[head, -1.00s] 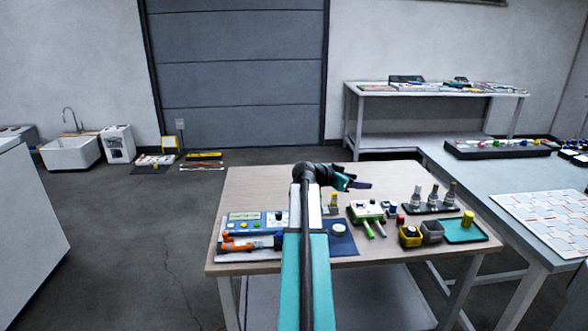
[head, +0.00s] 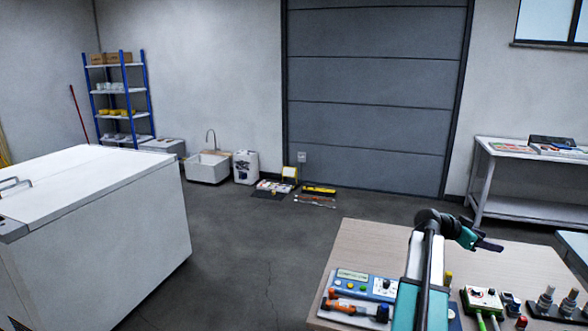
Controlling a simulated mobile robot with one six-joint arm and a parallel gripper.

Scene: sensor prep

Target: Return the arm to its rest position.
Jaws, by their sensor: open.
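My arm (head: 424,285) reaches forward from the bottom edge in the head view, over the wooden table. My gripper (head: 490,243) is at its far end, above the table's right part, pointing right. It is open, and I see nothing held in it. The gripper is apart from the items on the table below it.
The wooden table (head: 370,243) carries a blue-and-white meter panel (head: 353,283), an orange-handled tool (head: 345,306), a green-and-white box (head: 484,299) and dark-based bottles (head: 546,298). A white chest (head: 100,230) stands left. Open floor (head: 240,270) lies between chest and table.

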